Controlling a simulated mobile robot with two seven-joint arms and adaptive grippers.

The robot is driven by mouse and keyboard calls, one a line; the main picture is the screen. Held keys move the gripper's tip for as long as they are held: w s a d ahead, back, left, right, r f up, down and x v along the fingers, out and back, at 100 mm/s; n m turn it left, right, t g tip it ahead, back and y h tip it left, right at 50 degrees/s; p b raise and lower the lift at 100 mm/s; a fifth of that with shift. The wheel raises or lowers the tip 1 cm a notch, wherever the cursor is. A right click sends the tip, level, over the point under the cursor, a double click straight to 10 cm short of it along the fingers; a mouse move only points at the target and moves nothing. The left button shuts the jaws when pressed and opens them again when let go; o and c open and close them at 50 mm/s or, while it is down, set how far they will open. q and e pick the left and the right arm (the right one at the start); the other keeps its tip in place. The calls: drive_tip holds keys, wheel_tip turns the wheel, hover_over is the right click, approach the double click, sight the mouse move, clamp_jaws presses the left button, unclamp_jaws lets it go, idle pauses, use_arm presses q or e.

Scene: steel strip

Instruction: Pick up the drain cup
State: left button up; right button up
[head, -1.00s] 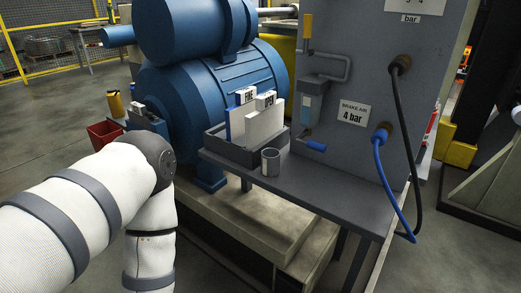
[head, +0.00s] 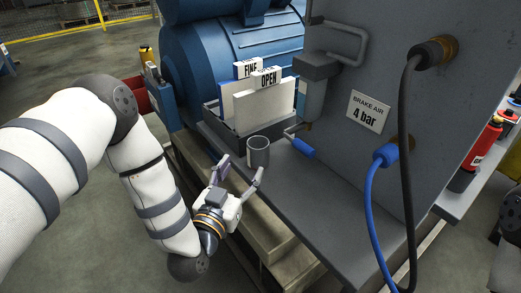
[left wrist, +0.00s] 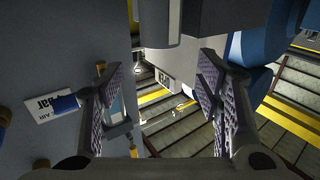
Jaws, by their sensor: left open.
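The drain cup (head: 258,152) is a small grey open-topped cup standing upright on the grey shelf (head: 300,205), in front of the tray of signs. My left gripper (head: 241,171) is open at the shelf's front edge, just in front of the cup. Its two fingers point toward the cup, one to its left and one at its lower right; I cannot tell whether either touches it. The left wrist view shows both ridged finger pads (left wrist: 160,100) spread apart, with no cup that I can make out between them. My right gripper is not in view.
A dark tray (head: 222,126) with upright FINE and OPEN (head: 262,93) signs stands behind the cup. A blue-handled lever (head: 302,147) juts out close to its right. The grey panel with black and blue hoses (head: 369,205) rises at the right.

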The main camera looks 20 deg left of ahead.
sight(254, 152)
use_arm(q)
drive_tip(key=w, duration=0.7)
drive_tip(key=w+f+b, duration=0.1)
drive_tip(key=w, duration=0.2)
drive_tip(key=shift+w+d, duration=0.25)
drive_tip(key=shift+d, duration=0.05)
drive_tip(key=c, duration=1)
